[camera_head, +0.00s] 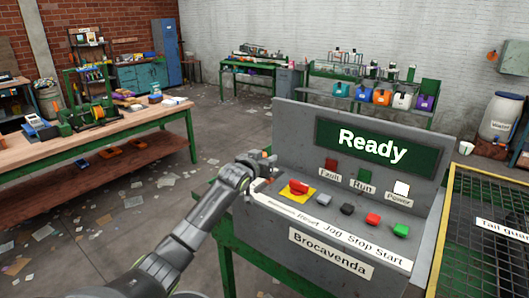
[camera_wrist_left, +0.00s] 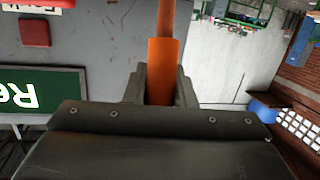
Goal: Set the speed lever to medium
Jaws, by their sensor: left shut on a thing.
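The orange speed lever (camera_wrist_left: 161,68) stands between the two fingers of my left gripper (camera_wrist_left: 160,90) in the wrist view, and the gripper is shut on it. In the head view my left gripper (camera_head: 263,164) is at the left end of the grey control console (camera_head: 291,120) and covers most of the lever. The lever's scale and setting marks cannot be read. The green screen (camera_head: 374,146) says "Ready"; part of it shows upside down in the wrist view (camera_wrist_left: 20,92). My right gripper is not in view.
The console has a red knob on a yellow plate (camera_head: 299,188) close to my gripper, then Reset, Jog, Stop and Start buttons (camera_head: 373,219). A mesh guard (camera_head: 487,235) stands at the right. A wooden workbench (camera_head: 90,140) is at the left, with open floor between.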

